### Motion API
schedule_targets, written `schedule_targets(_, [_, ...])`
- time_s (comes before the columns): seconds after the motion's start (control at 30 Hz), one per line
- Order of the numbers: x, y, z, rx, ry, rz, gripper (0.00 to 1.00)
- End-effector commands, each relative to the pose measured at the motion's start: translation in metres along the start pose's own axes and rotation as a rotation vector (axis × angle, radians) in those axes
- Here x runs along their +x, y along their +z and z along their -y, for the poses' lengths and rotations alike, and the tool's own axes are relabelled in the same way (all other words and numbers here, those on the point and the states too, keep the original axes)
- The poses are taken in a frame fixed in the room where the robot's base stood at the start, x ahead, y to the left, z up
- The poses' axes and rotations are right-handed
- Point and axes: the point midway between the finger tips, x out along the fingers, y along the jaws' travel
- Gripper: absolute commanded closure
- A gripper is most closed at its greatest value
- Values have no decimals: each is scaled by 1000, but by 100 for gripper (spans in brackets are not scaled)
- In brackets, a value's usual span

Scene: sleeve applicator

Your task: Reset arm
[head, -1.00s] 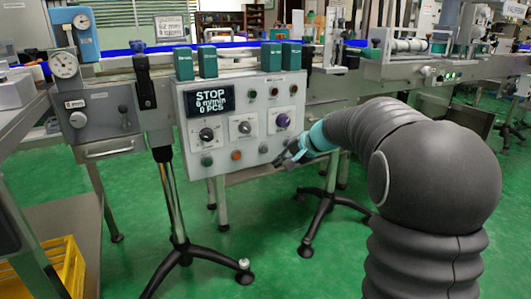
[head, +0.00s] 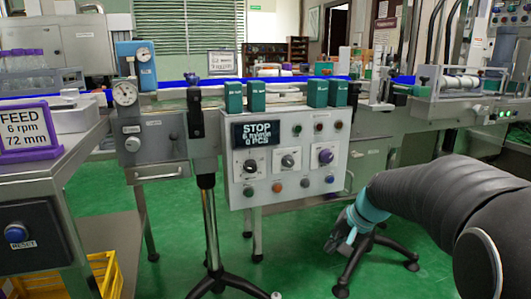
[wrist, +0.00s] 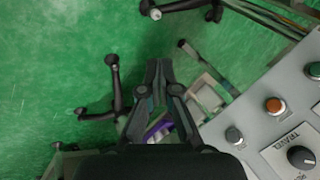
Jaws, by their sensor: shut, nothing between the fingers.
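My arm comes in from the right in the head view, dark grey with a teal band near its end. My gripper (head: 340,241) points downward in front of a black tripod foot, below and to the right of the control panel (head: 238,188). In the wrist view my gripper (wrist: 158,68) has its two fingers together over the green floor, with nothing held. The panel's edge (wrist: 255,120) lies to the right of the fingers, apart from them. The panel screen reads STOP, 6 m/min, 0 PCS.
A FEED display (head: 31,129) and a blue RESET button (head: 16,233) are at the left. A conveyor (head: 440,99) runs along the back. A yellow crate (head: 103,272) is at bottom left. Black stand legs (wrist: 114,90) stand on the floor near my gripper.

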Motion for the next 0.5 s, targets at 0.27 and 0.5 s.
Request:
schedule_targets(0.27, [-61,90,-24,-193,177,2,100])
schedule_targets(0.5, [-110,156,-44,-356,292,-38,100])
